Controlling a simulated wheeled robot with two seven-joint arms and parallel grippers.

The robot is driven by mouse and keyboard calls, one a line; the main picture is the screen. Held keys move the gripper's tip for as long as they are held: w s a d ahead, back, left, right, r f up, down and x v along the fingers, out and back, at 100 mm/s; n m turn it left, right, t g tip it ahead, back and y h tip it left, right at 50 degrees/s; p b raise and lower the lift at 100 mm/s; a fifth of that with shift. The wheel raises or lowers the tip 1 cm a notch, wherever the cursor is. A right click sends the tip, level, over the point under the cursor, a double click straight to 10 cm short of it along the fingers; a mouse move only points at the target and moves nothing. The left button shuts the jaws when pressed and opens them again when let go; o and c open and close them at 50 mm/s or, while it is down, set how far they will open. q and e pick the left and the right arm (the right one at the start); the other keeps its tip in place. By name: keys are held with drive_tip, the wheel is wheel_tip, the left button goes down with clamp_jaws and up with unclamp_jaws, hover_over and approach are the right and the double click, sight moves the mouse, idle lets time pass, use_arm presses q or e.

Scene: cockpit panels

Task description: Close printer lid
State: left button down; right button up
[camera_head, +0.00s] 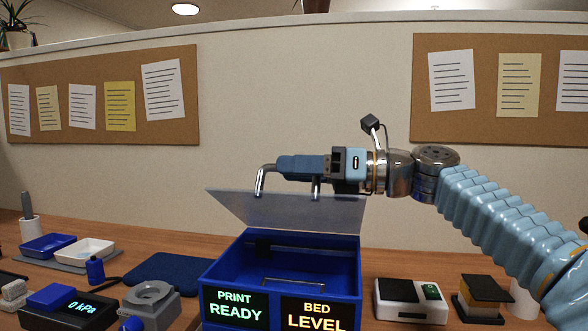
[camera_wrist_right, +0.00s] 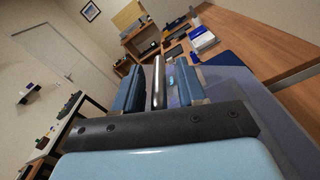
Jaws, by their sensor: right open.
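The printer is an open-topped blue box (camera_head: 210,272) in the middle of the desk, with green "PRINT READY" and yellow "BED LEVEL" displays on its front. Its translucent lid (camera_head: 235,208) stands raised and tilted above the box. A metal bar handle (camera_head: 259,182) is fixed to the lid. My right gripper (camera_head: 283,165) is at the handle, coming from the right and hiding most of its bar. In the right wrist view, the handle (camera_wrist_right: 158,82) lies between the two blue fingers of the open right gripper (camera_wrist_right: 158,90). My left gripper is not in view.
A white device (camera_head: 400,293) with a green switch stands right of the printer. A dark blue pad (camera_head: 170,272) and a "0 kPa" gauge box (camera_head: 72,310) lie to the left. A beige partition wall (camera_head: 300,90) with cork boards stands behind the desk.

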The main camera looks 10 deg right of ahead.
drive_tip(key=shift+a, duration=0.3)
clamp_jaws()
idle(0.3)
